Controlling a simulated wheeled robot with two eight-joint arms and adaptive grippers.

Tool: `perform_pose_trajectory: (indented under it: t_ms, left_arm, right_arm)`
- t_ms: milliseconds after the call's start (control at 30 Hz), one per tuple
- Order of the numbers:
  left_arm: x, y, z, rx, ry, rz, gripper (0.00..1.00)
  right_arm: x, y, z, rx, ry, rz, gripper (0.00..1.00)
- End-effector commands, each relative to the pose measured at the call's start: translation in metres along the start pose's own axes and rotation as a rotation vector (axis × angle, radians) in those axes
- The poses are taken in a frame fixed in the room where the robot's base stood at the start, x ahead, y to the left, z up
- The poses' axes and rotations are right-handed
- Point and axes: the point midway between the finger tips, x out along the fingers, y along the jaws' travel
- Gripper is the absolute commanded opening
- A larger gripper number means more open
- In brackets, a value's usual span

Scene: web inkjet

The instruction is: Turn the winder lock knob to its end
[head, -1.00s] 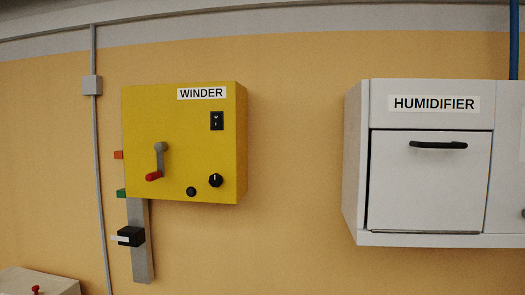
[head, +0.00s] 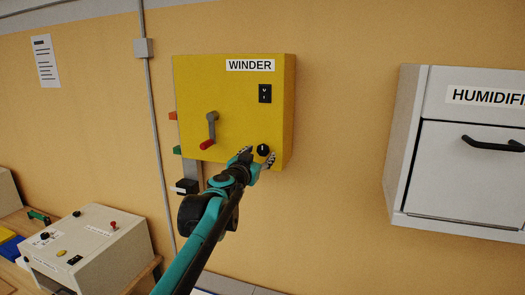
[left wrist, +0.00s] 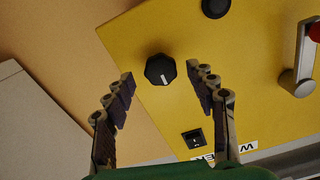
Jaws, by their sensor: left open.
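The yellow winder box (head: 235,110) hangs on the wall, with a black round knob (head: 263,150) bearing a white mark low on its right side. My left gripper (head: 257,156) is open in front of the box, its fingertips on either side of the knob. In the left wrist view the knob (left wrist: 160,69) shows between and just ahead of the open fingertips, with a gap on both sides. Its white mark is visible. I cannot tell how near the tips are to the panel. My right gripper is not in view.
The box also carries a crank with a red handle (head: 207,144) and a black rocker switch (head: 265,94). A black round button (left wrist: 215,8) sits near the knob. A white humidifier (head: 455,150) is at right. A beige control box (head: 90,250) stands lower left.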

Motion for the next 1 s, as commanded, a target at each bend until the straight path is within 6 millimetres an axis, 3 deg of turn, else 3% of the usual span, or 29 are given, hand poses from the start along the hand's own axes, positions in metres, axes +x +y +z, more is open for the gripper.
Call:
perform_pose_trajectory:
  t_ms: [167, 433, 467, 633, 1000]
  left_arm:
    - [0.014, 0.000, -0.001, 0.000, 0.000, 0.000, 0.56]
    - [0.016, 0.000, 0.000, 0.000, 0.000, 0.000, 0.56]
    - [0.016, 0.000, 0.000, 0.000, 0.000, 0.000, 0.54]
    - [0.016, 0.000, 0.000, 0.000, 0.000, 0.000, 0.09]
    - [0.016, 0.000, 0.000, -0.038, 0.000, 0.001, 0.07]
  right_arm:
    - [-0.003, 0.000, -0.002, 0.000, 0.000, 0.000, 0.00]
    - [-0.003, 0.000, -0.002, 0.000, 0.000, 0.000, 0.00]
    - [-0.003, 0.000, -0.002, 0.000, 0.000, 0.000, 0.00]
    - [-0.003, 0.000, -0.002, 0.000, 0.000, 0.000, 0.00]
    - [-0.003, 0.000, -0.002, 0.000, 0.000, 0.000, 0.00]
